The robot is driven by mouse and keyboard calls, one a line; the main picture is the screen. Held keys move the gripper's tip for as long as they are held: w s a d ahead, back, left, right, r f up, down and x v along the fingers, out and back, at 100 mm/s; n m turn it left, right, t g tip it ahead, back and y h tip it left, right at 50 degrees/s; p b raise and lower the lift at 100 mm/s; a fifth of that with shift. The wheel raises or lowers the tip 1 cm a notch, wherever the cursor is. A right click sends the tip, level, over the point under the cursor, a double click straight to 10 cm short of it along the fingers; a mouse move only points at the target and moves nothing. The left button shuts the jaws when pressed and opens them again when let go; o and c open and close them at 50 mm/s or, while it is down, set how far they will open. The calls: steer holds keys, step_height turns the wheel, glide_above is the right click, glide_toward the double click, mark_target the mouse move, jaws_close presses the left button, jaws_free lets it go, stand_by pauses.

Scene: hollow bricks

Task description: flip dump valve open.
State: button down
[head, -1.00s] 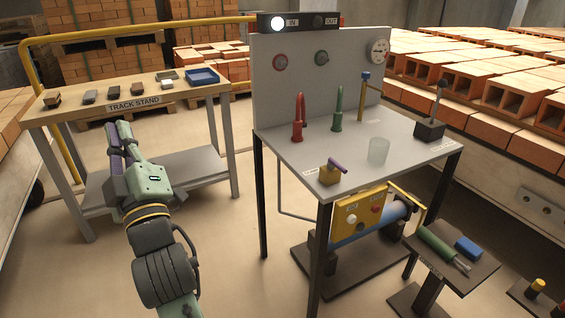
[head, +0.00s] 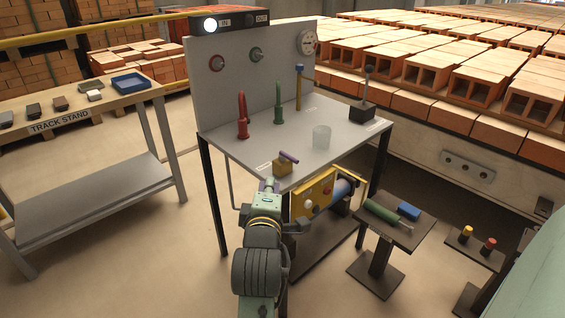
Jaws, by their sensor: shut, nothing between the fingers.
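My gripper (head: 268,186) is shut and empty, at the bench's front edge, just below and left of the brass block in the picture. Its fingers are small and partly hidden by the wrist, and I cannot tell whether they touch the bench. A gap shows between them and the lever.
A small stand (head: 400,228) with a green tool is at right.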

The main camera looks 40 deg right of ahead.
steer(key=p, duration=0.2)
glide_toward(284, 153)
steer(key=w+a, duration=0.1)
steer(key=w, duration=0.2)
steer(key=shift+d+p, duration=0.3)
steer(key=shift+d, duration=0.9)
steer(key=shift+w+d+f, duration=0.15)
steer(key=shift+d+f, duration=0.1)
steer(key=shift+d, duration=0.4)
